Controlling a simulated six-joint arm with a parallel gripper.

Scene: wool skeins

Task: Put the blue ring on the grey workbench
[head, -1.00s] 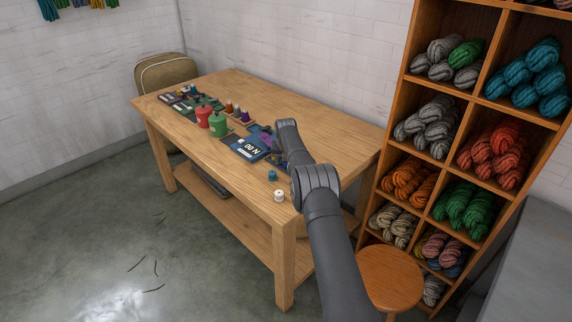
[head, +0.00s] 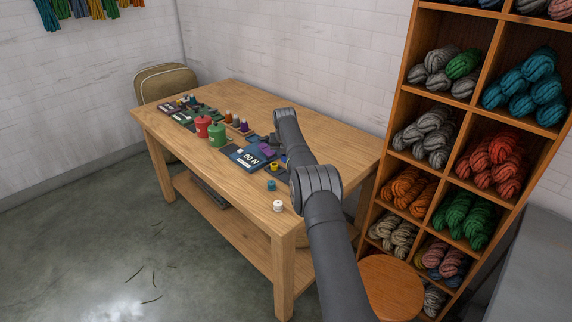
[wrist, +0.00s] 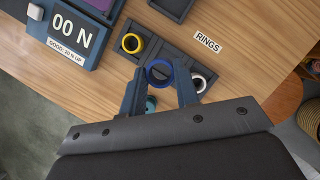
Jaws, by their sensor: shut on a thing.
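The blue ring (wrist: 159,72) is between the fingertips of my gripper (wrist: 160,78) in the wrist view. My gripper is shut on it, over or just above the dark ring tray (wrist: 175,58); I cannot tell the exact height. A grey flat surface (head: 530,250), which looks like the grey workbench, stands at the right edge of the head view, beyond the shelf and far from my gripper. Only part of its top and front shows.
A yellow ring (wrist: 131,43) and a white ring (wrist: 199,82) sit in the tray, close to my fingers. A blue gauge box (wrist: 72,28) is at the left. The wooden table (head: 320,140) holds red and green jars. A yarn shelf (head: 395,150) and stool (head: 390,285) stand at right.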

